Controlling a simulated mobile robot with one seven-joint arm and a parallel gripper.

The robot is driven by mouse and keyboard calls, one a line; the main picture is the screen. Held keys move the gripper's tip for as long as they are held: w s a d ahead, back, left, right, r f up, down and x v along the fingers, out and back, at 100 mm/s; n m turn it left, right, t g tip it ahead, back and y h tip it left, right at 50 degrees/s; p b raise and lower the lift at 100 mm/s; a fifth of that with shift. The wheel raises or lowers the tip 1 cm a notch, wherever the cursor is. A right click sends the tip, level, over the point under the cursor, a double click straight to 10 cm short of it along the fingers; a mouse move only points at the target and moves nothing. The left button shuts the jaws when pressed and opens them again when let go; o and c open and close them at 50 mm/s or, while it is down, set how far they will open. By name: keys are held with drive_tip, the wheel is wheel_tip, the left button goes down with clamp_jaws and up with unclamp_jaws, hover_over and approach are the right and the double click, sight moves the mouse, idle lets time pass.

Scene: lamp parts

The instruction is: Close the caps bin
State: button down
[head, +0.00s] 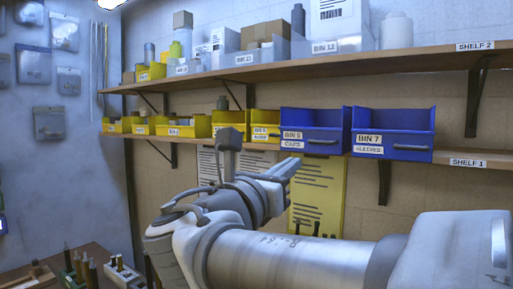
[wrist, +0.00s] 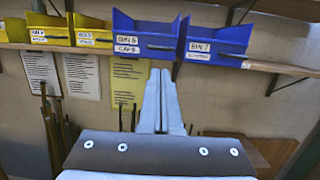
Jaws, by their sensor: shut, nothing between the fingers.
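The caps bin (head: 310,143) is a blue open-topped bin labelled "BIN 6 CAPS" on the lower shelf, with a dark handle on its front. It also shows in the wrist view (wrist: 145,45), upper middle. Its front reaches the shelf's front edge and seems to overhang it slightly; its inside is hidden. My gripper (head: 296,166) is shut and empty. In the head view its fingertips appear just below the bin's front. In the wrist view the shut fingers (wrist: 160,72) point up toward the lower right part of that front. I cannot tell whether they touch it.
A blue bin labelled "BIN 7 SLEEVES" (head: 395,140) stands close on the right. Several yellow bins (head: 182,127) line the shelf to the left. An upper shelf (head: 290,72) with boxes runs above. A dark bracket (head: 384,182) and wall posters (head: 318,195) are below.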

sight(319, 143)
drive_tip(key=p+x, duration=0.1)
drive_tip(key=x, duration=1.1)
drive_tip(key=x, duration=0.4)
drive_tip(key=f+x, duration=0.1)
drive_tip(key=x, duration=0.3)
drive_tip(key=f+x, duration=0.1)
drive_tip(key=x, duration=0.3)
drive_tip(key=shift+w+d, duration=0.4)
drive_tip(key=shift+d, duration=0.05)
drive_tip(key=shift+s+r, duration=0.1)
drive_tip(key=shift+r, duration=0.05)
drive_tip(key=shift+d, duration=0.1)
